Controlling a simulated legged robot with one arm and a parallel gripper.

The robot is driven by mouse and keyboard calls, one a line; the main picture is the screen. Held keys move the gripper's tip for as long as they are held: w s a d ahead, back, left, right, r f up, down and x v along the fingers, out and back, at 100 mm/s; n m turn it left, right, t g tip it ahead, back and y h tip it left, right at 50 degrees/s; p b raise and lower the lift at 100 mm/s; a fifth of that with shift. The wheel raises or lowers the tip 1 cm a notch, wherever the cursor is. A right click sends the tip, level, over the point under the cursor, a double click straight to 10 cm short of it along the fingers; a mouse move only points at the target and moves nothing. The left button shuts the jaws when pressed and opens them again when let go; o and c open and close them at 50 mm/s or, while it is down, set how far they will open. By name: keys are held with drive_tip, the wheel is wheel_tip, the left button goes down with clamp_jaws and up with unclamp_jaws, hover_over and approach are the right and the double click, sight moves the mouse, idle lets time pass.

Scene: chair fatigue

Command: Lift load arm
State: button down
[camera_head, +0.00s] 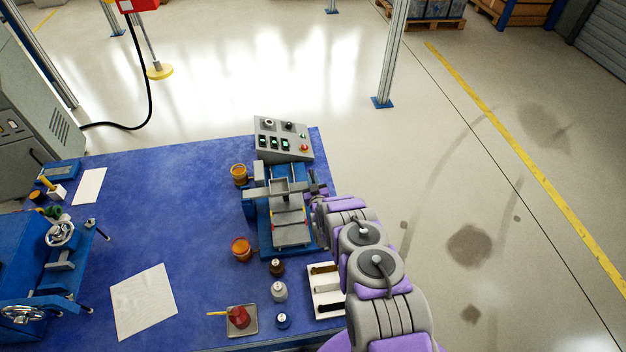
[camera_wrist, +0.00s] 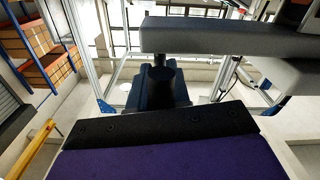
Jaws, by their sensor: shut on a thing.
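The small blue and grey test machine (camera_head: 285,235) stands on the blue table. A grey crosspiece (camera_head: 279,187), which looks like its load arm, lies across its upper part. My gripper (camera_head: 317,187) is at the machine's right side, by the end of this crosspiece, and is shut. What lies between the fingertips is too small and covered to make out, but it seems to be the load arm's end. In the wrist view a thick grey bar (camera_wrist: 220,40) crosses the upper right, close above the dark fingers (camera_wrist: 158,88).
A control box (camera_head: 284,140) with buttons stands behind the machine. A larger blue machine (camera_head: 45,265) is at the far left. Floor to the right is clear.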

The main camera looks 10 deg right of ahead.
drive_tip(key=a+r+n+p, duration=0.4)
drive_tip(key=r+p, duration=0.2)
drive_tip(key=r, duration=0.4)
drive_tip(key=a+r+n+p, duration=0.2)
drive_tip(key=a+r+n, duration=0.2)
drive_tip(key=a, duration=0.7)
drive_tip(key=a+r+n+p, duration=0.2)
drive_tip(key=a+r+n, duration=0.3)
drive_tip(key=a, duration=0.5)
drive_tip(key=shift+a+r+n, duration=0.3)
drive_tip(key=shift+a+r, duration=0.05)
drive_tip(key=shift+r, duration=1.05)
drive_tip(key=c, duration=1.4)
unclamp_jaws()
drive_tip(key=shift+f, duration=0.1)
drive_tip(key=o, duration=0.3)
